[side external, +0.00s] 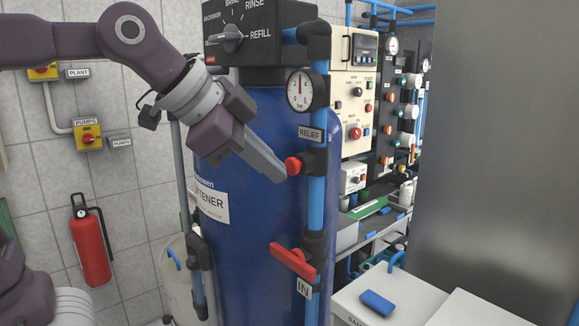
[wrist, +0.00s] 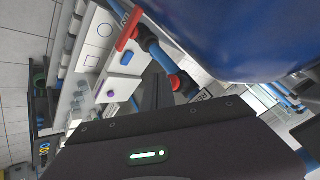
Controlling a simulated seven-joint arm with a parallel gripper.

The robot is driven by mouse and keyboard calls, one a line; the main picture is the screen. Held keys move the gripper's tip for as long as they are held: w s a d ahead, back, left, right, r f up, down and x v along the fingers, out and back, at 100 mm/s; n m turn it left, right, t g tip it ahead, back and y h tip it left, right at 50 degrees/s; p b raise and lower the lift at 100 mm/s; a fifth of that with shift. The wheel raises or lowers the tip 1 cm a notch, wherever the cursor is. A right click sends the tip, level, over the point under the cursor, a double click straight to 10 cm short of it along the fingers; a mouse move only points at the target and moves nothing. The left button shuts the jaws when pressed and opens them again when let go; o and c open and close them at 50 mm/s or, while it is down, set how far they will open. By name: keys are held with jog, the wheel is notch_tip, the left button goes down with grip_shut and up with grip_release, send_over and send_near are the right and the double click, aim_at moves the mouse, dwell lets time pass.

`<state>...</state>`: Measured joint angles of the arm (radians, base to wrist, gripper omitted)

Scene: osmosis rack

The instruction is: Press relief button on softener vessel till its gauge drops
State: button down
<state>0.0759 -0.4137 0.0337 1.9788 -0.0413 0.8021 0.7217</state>
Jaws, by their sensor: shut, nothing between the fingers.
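The blue softener vessel (side external: 250,130) stands in the middle of the side view. A blue pipe (side external: 316,215) runs down its front right side. The red relief button (side external: 293,166) sticks out to the left from a black fitting on this pipe, under the RELIEF label (side external: 310,133). The round white gauge (side external: 300,91) is above it, its needle pointing about straight up. My gripper (side external: 281,173) is shut and empty, its tip right beside the button; I cannot tell whether they touch. In the wrist view the red button (wrist: 175,82) shows next to the dark fingers (wrist: 157,90).
A red valve handle (side external: 293,261) sits lower on the pipe, above the IN label. The black control head (side external: 260,32) tops the vessel. Control panels (side external: 355,95) stand behind at right. A white bin with a blue block (side external: 377,302) is at lower right.

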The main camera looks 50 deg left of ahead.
jog(key=shift+w, duration=0.5)
dwell(0.4)
dwell(1.0)
jog(key=shift+s, duration=0.9)
jog(key=shift+s, duration=0.1)
jog(key=s, duration=0.5)
jog(key=s+a+f+n+g, duration=0.1)
jog(key=s+f+n, duration=0.3)
jog(key=f, duration=0.3)
jog(key=s+f+n+g+y, duration=0.1)
jog(key=s+f+n+g, duration=0.1)
jog(key=s+f+n, duration=0.2)
notch_tip(320, 180, down, 3)
jog(key=shift+s+a+f+n, duration=0.1)
jog(key=shift+s+a+n, duration=0.2)
jog(key=shift+s+a, duration=0.15)
